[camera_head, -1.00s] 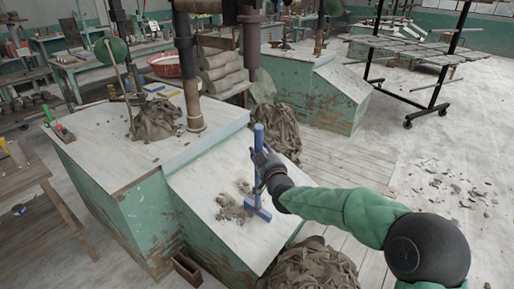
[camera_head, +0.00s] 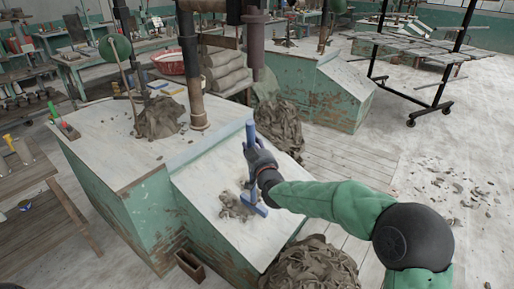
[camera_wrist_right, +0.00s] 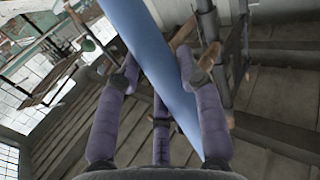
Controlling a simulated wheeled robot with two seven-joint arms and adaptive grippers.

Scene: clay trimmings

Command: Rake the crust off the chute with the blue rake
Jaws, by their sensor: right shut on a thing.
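The blue rake (camera_head: 251,132) is in my right gripper (camera_head: 257,158), which is shut on its handle over the sloping chute (camera_head: 205,183). The rake stands nearly upright, and its blue head (camera_head: 252,208) is low at the chute surface. Grey-brown crust crumbs (camera_head: 235,207) lie on the chute just left of the rake head. In the right wrist view the blue handle (camera_wrist_right: 160,60) runs between the fingers. My left gripper is not in view.
A machine column (camera_head: 190,70) rises from the green cabinet beside the chute. Scattered crumbs (camera_head: 455,185) lie on the floor at right. A wooden table (camera_head: 25,180) stands at left.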

